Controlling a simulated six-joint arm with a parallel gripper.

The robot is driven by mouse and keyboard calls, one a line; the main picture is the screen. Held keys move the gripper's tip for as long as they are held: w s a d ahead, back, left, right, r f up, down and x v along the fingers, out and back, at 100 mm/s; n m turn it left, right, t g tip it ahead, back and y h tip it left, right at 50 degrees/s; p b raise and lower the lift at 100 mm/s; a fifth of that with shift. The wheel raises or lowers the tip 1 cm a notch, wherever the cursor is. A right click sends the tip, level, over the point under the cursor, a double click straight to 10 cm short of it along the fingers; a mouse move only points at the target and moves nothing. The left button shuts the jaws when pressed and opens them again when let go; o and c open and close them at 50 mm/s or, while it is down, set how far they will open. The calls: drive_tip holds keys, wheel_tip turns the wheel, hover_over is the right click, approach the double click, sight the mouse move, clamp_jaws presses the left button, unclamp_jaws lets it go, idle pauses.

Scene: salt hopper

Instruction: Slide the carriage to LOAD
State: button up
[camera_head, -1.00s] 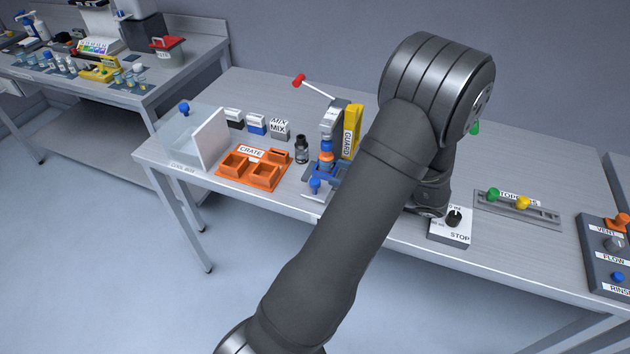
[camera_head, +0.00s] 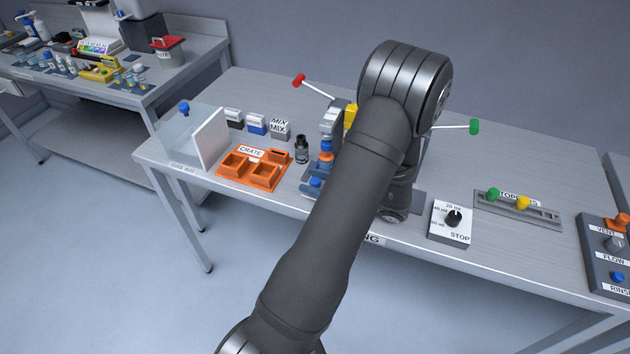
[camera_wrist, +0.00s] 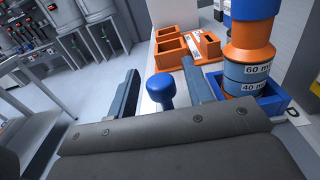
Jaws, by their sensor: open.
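The blue carriage (camera_head: 310,188) sits at the front of the dispenser station, partly behind my arm. A stacked blue and orange vessel (camera_head: 326,150) stands on it. In the wrist view the carriage (camera_wrist: 272,100) is at the right, under the vessel (camera_wrist: 248,62) with its 60 and 40 ml marks. Its round blue knob (camera_wrist: 160,88) shows between the fingers of my gripper (camera_wrist: 160,85). The gripper is open, with visible gaps on both sides of the knob. In the head view my arm hides the fingers. No LOAD marking is readable.
An orange crate (camera_head: 232,176) lies left of the carriage, with a small dark bottle (camera_head: 302,150) between. A red-tipped lever (camera_head: 299,80) and green-tipped lever (camera_head: 474,127) stick out behind. A STOP dial box (camera_head: 452,222) stands to the right near the front edge.

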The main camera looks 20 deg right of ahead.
clamp_jaws()
drive_tip(key=shift+v, duration=1.85)
unclamp_jaws()
